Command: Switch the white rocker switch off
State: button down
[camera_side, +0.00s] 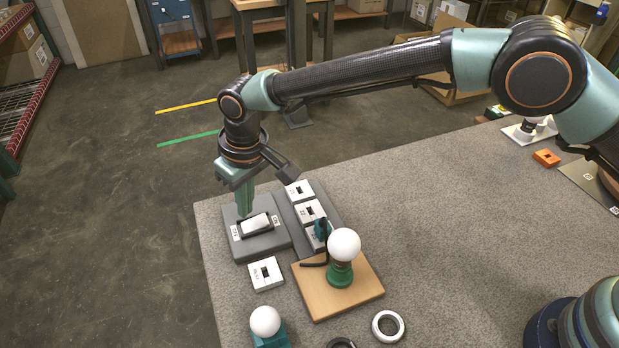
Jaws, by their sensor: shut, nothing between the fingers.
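The white rocker switch (256,224) sits in a grey housing (262,245) near the table's left edge, with a small white label at each end of the rocker. The left label seems to read OFF and the right one ON. My gripper (245,212) points down, shut and empty, with its tips just above or at the rocker's far left side. I cannot tell if the tips touch it. Which end of the rocker is pressed down is too small to tell.
A grey strip with several white labelled blocks (310,211) stands right of the switch. A loose white block (264,274) lies in front. A wooden board (362,294) carries a white bulb (343,244) on a green socket. Another bulb (265,321) and rings (388,326) are nearer.

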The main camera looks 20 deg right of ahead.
aim_at(251, 225)
jog(key=shift+r, duration=1.9)
jog(key=d+r+m+t, duration=0.1)
jog(key=d+r, duration=0.6)
jog(key=d, duration=0.4)
jog(key=d+r+m+t, duration=0.1)
jog(key=d+r+m, duration=0.1)
jog(key=d+r, duration=0.7)
jog(key=s+d+m+t, duration=0.1)
jog(key=s+d, duration=0.6)
jog(key=d, duration=0.3)
jog(key=s+d+f+m+t+h, duration=0.1)
jog(key=s+d+m, duration=0.1)
jog(key=s+d, duration=0.5)
jog(key=d, duration=0.3)
jog(key=shift+s+f, duration=0.2)
jog(key=shift+f, duration=0.05)
